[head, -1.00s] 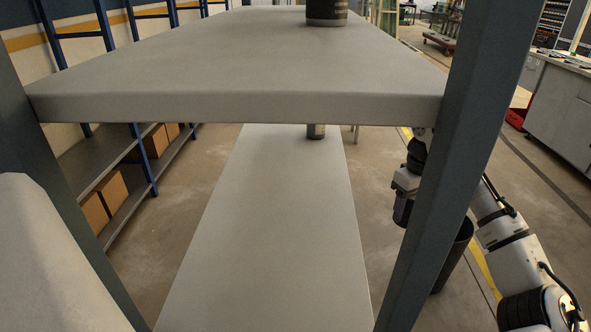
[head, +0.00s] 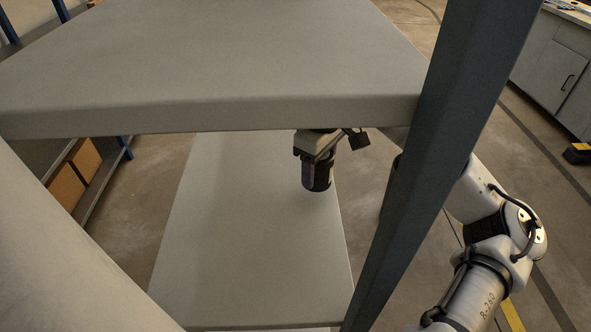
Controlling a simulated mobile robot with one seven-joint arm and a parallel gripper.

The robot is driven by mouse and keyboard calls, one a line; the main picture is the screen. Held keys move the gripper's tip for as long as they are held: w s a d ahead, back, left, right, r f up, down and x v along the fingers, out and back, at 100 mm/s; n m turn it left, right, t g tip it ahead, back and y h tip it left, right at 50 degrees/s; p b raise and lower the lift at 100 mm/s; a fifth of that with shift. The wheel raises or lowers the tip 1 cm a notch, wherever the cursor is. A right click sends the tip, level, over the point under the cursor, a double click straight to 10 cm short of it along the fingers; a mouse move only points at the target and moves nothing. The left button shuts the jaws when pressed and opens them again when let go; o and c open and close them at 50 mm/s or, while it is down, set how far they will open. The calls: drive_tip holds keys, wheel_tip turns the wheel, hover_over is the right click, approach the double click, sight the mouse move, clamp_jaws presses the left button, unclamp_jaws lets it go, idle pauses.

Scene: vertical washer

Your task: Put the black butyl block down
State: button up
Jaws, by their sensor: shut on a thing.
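My gripper (head: 315,172) reaches in from the right, past the grey post, under the upper shelf. It points down over the right part of the lower shelf. It is shut on a small dark piece, the black butyl block (head: 319,184), at its lower end. Part of the block is hidden by the fingers. Whether the block touches the lower shelf (head: 230,250) or hangs just above it, I cannot tell. The upper part of the wrist is hidden behind the upper shelf's front edge.
The upper shelf (head: 220,65) is bare where seen and lies close above my gripper. A grey post (head: 437,150) stands right, in front of my arm. The lower shelf is clear in front and to the left. Brown boxes (head: 75,172) sit on a rack at left.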

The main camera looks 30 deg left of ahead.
drive_tip(key=s+a, duration=0.2)
drive_tip(key=a, duration=0.1)
drive_tip(key=shift+s+a+r+p, duration=0.1)
drive_tip(key=shift+s+a+p, duration=0.1)
drive_tip(key=shift+s+p, duration=0.15)
drive_tip(key=shift+a+f+p, duration=0.1)
drive_tip(key=shift+f+p, duration=0.4)
drive_tip(key=shift+f, duration=1.35)
drive_tip(key=shift+f, duration=0.1)
drive_tip(key=shift+f, duration=0.1)
drive_tip(key=o, duration=1.2)
drive_tip(key=shift+r+b, duration=0.55)
drive_tip(key=shift+r, duration=3.4)
